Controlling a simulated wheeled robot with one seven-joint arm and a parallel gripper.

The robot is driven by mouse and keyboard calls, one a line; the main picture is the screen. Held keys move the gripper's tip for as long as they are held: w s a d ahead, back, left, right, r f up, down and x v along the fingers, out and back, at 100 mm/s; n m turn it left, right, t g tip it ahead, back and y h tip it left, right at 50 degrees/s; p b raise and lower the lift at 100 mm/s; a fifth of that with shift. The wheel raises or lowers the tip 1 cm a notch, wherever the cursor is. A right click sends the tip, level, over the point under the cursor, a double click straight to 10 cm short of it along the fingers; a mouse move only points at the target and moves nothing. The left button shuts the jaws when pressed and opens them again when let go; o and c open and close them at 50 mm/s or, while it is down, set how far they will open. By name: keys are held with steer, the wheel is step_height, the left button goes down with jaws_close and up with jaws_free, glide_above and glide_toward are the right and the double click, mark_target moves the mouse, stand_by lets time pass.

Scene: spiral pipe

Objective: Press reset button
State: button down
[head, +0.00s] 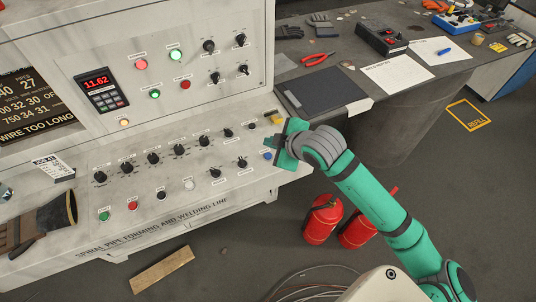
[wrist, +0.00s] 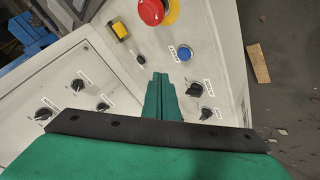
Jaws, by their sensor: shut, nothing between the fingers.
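The control panel of the grey console (head: 90,165) carries several buttons. A round blue button (wrist: 184,53) sits on it; I cannot read its label, so I cannot tell whether it is the reset button. It also shows in the head view (head: 268,156). My green gripper (wrist: 160,80) is shut and empty. In the wrist view its fingertips point toward the panel, just left of and below the blue button in the picture. In the head view my gripper (head: 284,158) is over the console's right end, beside the blue button. I cannot tell whether it touches the panel.
A red mushroom button (wrist: 152,11) and a yellow part (wrist: 121,28) are close to the blue button. Black knobs (wrist: 196,90) lie right of the fingertips. Red fire extinguishers (head: 322,218) stand below my arm. A dark table (head: 440,85) stands behind.

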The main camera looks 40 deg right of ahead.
steer(key=shift+f, duration=1.8)
steer(key=shift+f, duration=0.2)
stand_by(0.6)
steer(key=shift+f, duration=0.25)
steer(key=shift+f, duration=0.35)
stand_by(0.7)
stand_by(0.3)
steer(key=shift+r, duration=0.8)
steer(key=shift+r, duration=2.5)
